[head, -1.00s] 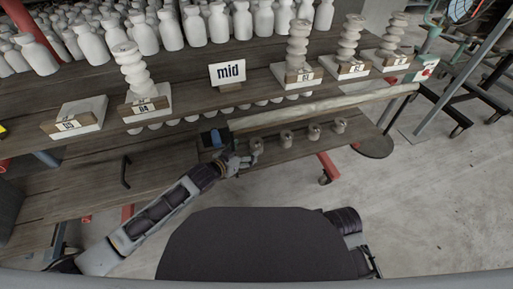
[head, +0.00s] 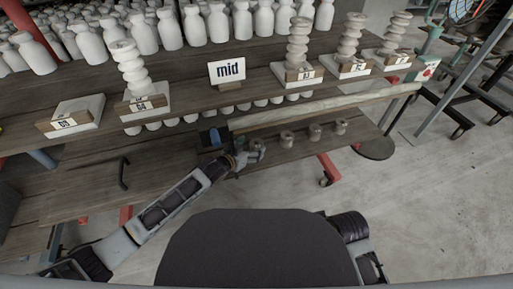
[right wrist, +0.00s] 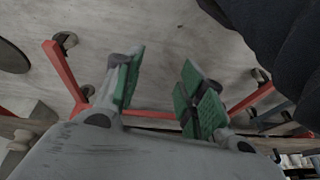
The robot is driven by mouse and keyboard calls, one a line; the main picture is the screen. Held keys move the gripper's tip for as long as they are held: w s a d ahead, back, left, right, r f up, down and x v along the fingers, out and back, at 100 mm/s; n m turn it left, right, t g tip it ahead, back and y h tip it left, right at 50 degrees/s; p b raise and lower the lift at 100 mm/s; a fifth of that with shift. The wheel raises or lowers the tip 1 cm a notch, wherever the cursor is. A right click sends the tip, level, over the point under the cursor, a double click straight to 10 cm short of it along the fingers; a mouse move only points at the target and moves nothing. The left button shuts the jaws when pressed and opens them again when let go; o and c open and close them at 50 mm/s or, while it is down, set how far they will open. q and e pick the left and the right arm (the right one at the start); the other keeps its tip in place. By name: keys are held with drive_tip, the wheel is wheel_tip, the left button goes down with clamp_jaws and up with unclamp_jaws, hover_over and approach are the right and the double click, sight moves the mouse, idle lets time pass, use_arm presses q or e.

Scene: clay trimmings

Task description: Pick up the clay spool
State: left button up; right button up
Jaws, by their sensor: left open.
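Several small grey clay spools stand in a row on the lower shelf in the head view. The leftmost spool (head: 258,145) is right at the fingers of my left gripper (head: 251,156), which is open. I cannot tell whether the fingers touch it or surround it. The other spools (head: 287,139), (head: 314,131) and (head: 340,127) stand apart to the right. My right gripper (right wrist: 160,92) is open and empty in the right wrist view, with green pads apart and bare floor behind them.
A blue object (head: 212,138) is left of the spools. Red rack legs (head: 328,166) stand below. The concrete floor (head: 430,210) at right is clear.

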sight(254, 145)
use_arm(q)
drive_tip(key=shift+w, duration=0.1)
use_arm(e)
drive_tip(key=shift+w, duration=0.1)
use_arm(q)
drive_tip(key=shift+w+d+f+b, duration=0.2)
drive_tip(key=shift+w+f+b, duration=0.1)
drive_tip(key=shift+b+x, duration=0.55)
drive_tip(key=shift+x, duration=0.4)
drive_tip(key=shift+b+x, duration=0.5)
drive_tip(key=shift+x, duration=0.65)
drive_tip(key=shift+a+f, duration=0.1)
drive_tip(key=shift+a, duration=0.05)
use_arm(e)
wheel_tip(254, 145, down, 6)
drive_tip(key=w+a+t+y, duration=0.1)
drive_tip(key=a, duration=0.1)
drive_tip(key=shift+r, duration=0.15)
use_arm(q)
drive_tip(key=c, duration=1.3)
drive_tip(key=shift+o, duration=0.2)
use_arm(e)
drive_tip(key=shift+d, duration=0.1)
